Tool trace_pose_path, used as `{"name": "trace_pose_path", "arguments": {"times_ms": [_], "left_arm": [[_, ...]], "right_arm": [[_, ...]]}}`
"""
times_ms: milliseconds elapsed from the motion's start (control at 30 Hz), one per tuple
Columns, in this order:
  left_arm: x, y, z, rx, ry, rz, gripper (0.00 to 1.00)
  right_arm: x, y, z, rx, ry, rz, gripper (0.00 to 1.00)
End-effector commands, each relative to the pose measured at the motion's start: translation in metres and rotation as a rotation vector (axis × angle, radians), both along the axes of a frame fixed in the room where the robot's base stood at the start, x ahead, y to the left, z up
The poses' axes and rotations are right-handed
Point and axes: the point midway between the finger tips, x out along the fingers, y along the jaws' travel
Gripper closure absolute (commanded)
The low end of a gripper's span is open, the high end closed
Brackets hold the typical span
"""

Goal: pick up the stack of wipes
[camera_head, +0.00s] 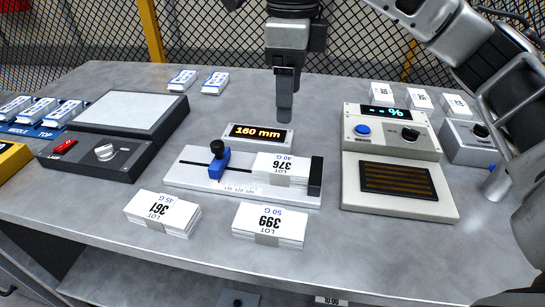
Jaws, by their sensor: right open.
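Several white stacks look like wipes, each with a paper band. One marked LOT 361, 45 G (162,214) lies at the front left of the table. One marked LOT 399, 50 G (270,225) lies at the front middle. One marked LOT 376, 40 G (281,169) lies on the slide gauge (235,192), by its dark end stop. My right gripper (285,112) points down above the table, behind the gauge and its display. It is open, seen edge-on, and apart from every stack. My left gripper is not in view.
An orange display (258,136) reads 160 mm. A meter with a dark slatted panel (400,181) stands right of the gauge. A scale-like device (115,140) stands left. Small white packs lie at the back. The front right table is clear.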

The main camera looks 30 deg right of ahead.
Motion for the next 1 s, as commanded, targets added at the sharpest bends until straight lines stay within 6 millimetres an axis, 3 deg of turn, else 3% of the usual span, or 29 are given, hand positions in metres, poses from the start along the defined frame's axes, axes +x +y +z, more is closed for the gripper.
{"name": "trace_pose_path", "arguments": {"times_ms": [133, 300, 667, 1000], "left_arm": [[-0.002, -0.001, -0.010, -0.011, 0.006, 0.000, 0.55], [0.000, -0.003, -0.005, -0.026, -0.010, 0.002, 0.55], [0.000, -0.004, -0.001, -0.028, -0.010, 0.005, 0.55], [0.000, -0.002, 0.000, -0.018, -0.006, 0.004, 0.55]], "right_arm": [[-0.001, 0.001, -0.038, 0.002, 0.008, 0.003, 0.27], [-0.001, 0.001, -0.071, 0.004, 0.007, 0.003, 0.27], [0.001, 0.003, -0.102, 0.005, 0.005, 0.003, 0.27], [0.007, 0.006, -0.145, 0.006, 0.004, 0.003, 0.27]]}}
